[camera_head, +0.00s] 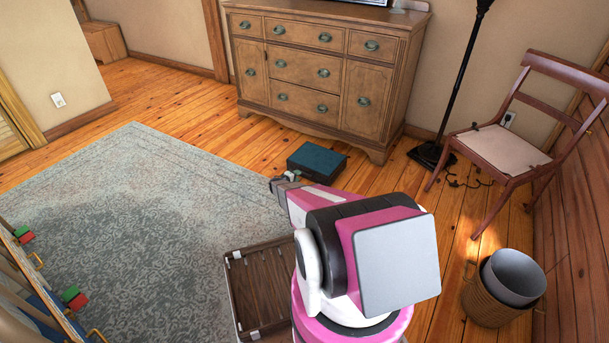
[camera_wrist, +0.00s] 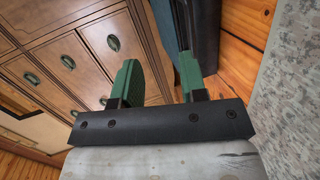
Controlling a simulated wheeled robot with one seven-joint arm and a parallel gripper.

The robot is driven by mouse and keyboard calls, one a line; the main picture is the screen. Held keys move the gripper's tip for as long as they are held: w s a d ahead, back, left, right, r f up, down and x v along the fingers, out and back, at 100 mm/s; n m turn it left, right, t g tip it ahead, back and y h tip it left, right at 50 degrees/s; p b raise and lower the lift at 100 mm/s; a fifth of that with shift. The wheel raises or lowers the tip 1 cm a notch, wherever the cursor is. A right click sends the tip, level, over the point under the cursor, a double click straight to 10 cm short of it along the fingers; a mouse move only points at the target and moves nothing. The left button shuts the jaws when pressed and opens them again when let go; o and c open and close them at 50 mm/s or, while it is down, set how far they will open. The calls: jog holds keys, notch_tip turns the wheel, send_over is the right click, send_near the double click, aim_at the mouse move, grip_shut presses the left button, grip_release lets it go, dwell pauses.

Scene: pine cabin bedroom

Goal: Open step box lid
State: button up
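The step box (camera_head: 317,160) is a low dark box with a blue-teal top, on the wood floor in front of the dresser. Its lid looks shut. In the wrist view the dark box (camera_wrist: 205,35) shows at the upper right, beside and behind the right finger. My gripper (camera_head: 279,182) is at the near left side of the box, low over the rug's edge. In the wrist view its two green fingers (camera_wrist: 157,65) are apart with nothing held between them. I cannot tell whether a finger touches the box.
A wooden dresser (camera_head: 312,77) stands just behind the box. A black floor lamp (camera_head: 459,95) and a chair (camera_head: 515,145) are to the right. A basket (camera_head: 490,303) is at the lower right. A brown tray-like thing (camera_head: 265,285) lies near my base. The rug (camera_head: 150,220) is mostly clear.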

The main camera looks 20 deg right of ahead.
jog(key=n+t, duration=0.2)
send_near(305, 173)
jog(key=x, duration=1)
jog(key=shift+w+f, duration=0.3)
jog(key=shift+w, duration=0.1)
jog(key=shift+c, duration=0.3)
grip_shut()
